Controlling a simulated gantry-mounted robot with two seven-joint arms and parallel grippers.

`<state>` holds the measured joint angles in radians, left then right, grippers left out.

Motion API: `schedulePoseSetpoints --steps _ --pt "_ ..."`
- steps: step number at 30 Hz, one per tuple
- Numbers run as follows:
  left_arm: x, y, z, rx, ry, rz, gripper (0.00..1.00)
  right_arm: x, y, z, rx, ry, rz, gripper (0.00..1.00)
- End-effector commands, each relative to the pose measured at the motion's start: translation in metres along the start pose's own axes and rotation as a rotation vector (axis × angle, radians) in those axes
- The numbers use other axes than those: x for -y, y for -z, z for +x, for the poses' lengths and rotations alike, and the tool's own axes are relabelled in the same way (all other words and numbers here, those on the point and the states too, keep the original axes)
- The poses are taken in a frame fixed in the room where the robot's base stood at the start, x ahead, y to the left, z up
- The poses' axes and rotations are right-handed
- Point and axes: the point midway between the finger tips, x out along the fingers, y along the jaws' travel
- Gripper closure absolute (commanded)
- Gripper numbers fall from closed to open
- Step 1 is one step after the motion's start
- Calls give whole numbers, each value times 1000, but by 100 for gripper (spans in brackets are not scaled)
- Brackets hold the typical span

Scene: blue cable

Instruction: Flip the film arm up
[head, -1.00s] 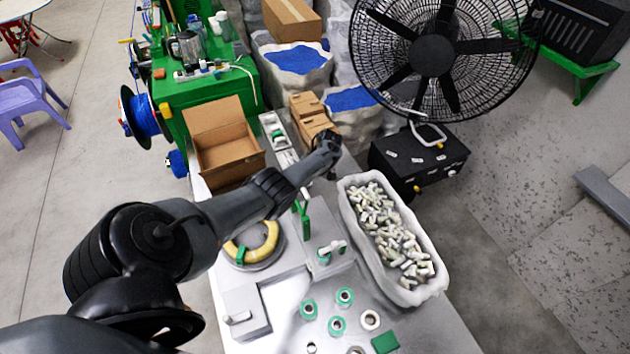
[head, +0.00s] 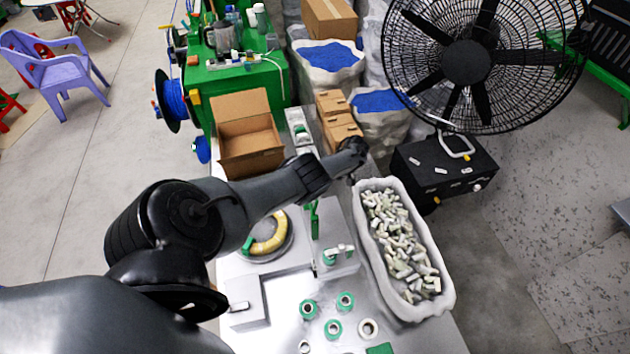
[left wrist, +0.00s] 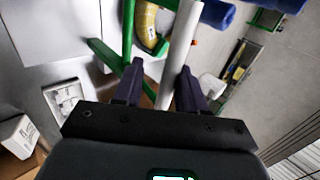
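My left arm reaches across the bench from the left, and its wrist is beyond the green upright piece (head: 314,220). In the left wrist view, my left gripper (left wrist: 161,66) has its two dark fingers apart. A pale rod (left wrist: 182,45) runs between them, close to the right finger; I cannot tell if they touch. Green bars (left wrist: 129,35) stand by the left finger. I cannot tell which of these parts is the film arm. A yellow roll (head: 268,236) lies beside the green piece and shows behind the bars in the wrist view (left wrist: 147,28). The right gripper is not in view.
A white bin (head: 437,292) of small pale parts stands right of the fixture. Green-rimmed rings (head: 333,329) lie on the front of the bench. An open cardboard box (head: 251,160) and smaller boxes (head: 340,132) stand at the back. A large fan (head: 466,62) is at the right.

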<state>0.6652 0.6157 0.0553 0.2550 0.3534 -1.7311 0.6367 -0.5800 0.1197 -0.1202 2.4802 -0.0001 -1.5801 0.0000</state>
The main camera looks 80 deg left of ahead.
Motion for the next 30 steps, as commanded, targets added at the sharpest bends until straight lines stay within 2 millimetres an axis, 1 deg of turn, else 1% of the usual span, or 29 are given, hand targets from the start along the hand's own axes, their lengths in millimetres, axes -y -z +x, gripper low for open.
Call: schedulePoseSetpoints --steps 1,2,13,17,20,30 --pt "-10 -5 -5 -9 -19 15 59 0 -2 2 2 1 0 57" --pt "-9 -5 -5 -9 -19 15 56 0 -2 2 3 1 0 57" --pt "-8 -5 -5 -8 -16 13 56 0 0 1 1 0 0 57" --pt "-7 -4 -8 -8 -16 13 56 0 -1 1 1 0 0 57" --pt "-8 -4 -16 -10 -17 12 56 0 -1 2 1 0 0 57" --pt "-6 -2 -69 -10 -13 9 56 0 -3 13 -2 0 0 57"
